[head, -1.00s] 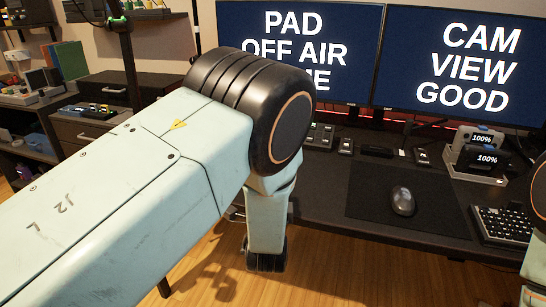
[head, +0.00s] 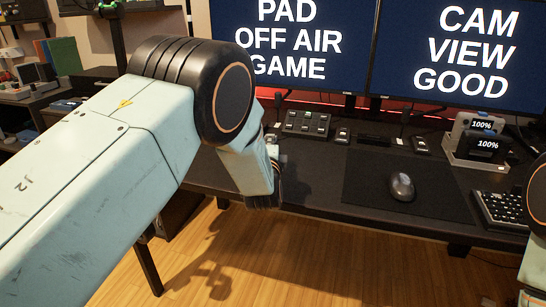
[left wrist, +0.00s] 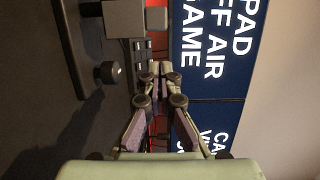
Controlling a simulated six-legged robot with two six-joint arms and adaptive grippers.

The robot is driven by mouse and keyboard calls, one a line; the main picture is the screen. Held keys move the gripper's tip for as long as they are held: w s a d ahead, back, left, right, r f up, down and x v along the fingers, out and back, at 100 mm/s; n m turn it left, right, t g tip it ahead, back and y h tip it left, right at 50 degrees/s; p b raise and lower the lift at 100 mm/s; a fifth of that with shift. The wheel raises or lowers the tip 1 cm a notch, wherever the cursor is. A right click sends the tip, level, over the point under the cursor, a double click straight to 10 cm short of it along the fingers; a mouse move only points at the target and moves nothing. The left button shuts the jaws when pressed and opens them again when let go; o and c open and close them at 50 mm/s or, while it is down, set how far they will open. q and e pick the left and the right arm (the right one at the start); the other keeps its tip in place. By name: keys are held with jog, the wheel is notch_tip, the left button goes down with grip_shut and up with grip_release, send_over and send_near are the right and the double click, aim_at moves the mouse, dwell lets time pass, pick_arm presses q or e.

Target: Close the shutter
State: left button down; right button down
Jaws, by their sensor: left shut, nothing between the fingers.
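No part that I can clearly tell as the shutter shows. In the left wrist view, a grey block (left wrist: 125,18) with a smaller grey end and a dark round knob (left wrist: 106,72) stand on the dark desk, left of the fingers. My left gripper (left wrist: 162,92) is shut and empty, apart from both, with its fingers pointing toward the monitors. In the head view my left arm hangs over the desk's front edge and largely hides its gripper. My right gripper is out of view; only part of my right arm shows at the right edge.
Two monitors (head: 290,45) stand behind the desk (head: 310,175). A button panel (head: 306,123) and small black devices sit before them. A mouse (head: 402,186), a keyboard (head: 505,212) and a dock of packs marked 100% (head: 487,145) are farther right. Wooden floor lies in front.

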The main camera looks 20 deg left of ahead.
pick_arm(q)
jog(key=a, duration=0.2)
jog(key=shift+a+r, duration=0.1)
jog(key=shift+a, duration=0.3)
jog(key=a, duration=0.3)
jog(key=shift+a, duration=0.25)
dwell(0.3)
